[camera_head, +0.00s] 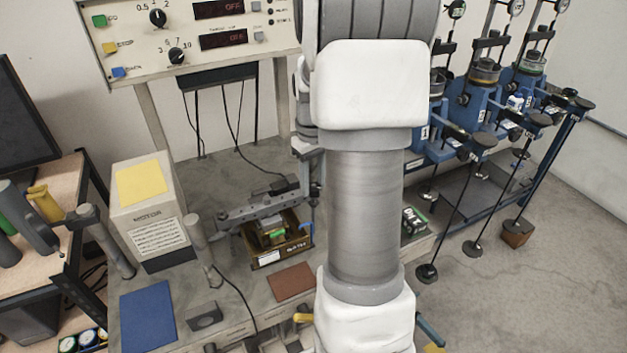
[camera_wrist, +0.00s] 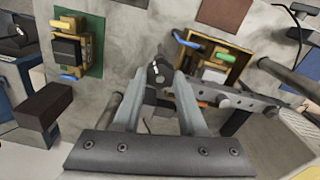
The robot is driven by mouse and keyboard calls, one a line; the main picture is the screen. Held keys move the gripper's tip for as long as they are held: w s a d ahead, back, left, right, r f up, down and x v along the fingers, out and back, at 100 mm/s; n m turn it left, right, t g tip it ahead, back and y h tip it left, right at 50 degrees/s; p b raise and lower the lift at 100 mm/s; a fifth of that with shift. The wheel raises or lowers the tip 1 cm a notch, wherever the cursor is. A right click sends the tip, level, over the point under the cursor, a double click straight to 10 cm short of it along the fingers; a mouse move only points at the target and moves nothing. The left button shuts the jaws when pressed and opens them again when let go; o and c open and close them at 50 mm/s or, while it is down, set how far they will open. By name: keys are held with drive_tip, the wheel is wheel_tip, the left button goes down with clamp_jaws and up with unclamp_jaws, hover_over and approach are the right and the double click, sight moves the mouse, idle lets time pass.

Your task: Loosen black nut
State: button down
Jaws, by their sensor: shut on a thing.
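My gripper (camera_wrist: 160,76) shows in the wrist view, its two grey fingers reaching in from the bottom of the picture. A dark, rounded piece, which looks like the black nut (camera_wrist: 158,72), sits between the fingertips. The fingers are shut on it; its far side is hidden. A grey lever arm (camera_wrist: 245,104) runs off to the right of the fingers. In the head view the lever arm (camera_head: 255,207) runs above the bench, and my own arm hides my fingertips and the nut.
A brown box (camera_head: 285,248) stands below the lever arm. The motor box (camera_head: 140,205), a blue mat (camera_head: 147,312) and a brown mat (camera_head: 291,282) are to the left and front. Blue lever frames (camera_head: 480,105) with hanging rods stand at the right.

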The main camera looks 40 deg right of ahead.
drive_tip(key=shift+n, duration=0.6)
drive_tip(key=shift+c, duration=2.3)
unclamp_jaws()
drive_tip(key=shift+r, duration=0.1)
wheel_tip(320, 180, up, 17)
drive_tip(key=shift+r, duration=0.15)
